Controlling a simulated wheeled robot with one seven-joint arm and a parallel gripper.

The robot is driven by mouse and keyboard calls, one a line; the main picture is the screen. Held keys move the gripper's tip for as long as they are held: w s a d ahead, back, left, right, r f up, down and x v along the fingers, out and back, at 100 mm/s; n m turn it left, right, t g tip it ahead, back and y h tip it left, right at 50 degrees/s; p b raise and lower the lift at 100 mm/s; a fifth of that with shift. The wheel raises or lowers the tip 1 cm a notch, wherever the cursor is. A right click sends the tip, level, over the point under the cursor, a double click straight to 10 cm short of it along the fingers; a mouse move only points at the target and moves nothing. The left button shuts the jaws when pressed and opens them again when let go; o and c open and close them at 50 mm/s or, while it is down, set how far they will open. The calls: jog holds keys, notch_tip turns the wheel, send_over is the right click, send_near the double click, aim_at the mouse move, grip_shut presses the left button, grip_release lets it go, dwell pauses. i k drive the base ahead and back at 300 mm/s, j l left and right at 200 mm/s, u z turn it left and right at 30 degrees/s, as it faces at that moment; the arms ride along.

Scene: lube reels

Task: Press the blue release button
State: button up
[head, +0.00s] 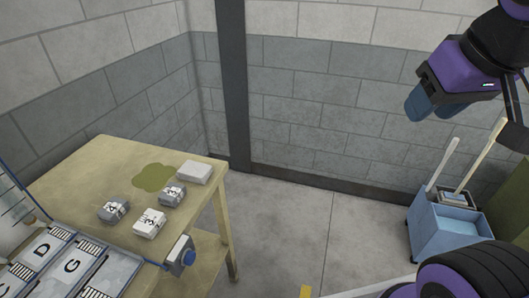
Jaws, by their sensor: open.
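My gripper (430,106) is at the upper right, high in front of the block wall and far from the button. Its blue fingers point down, and it is open with nothing seen between the fingers. The fingers partly overlap in this view.
The wooden table (100,165) holds several small grey and white blocks (150,222), some numbered, and an olive stain (153,177). A tray with lettered plates (73,265) stands at lower left. A blue mop bucket (440,222) stands right. The floor (285,230) between is clear.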

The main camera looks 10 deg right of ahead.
aim_at(190, 256)
jog(key=z, duration=1.85)
jog(key=u, duration=3.45)
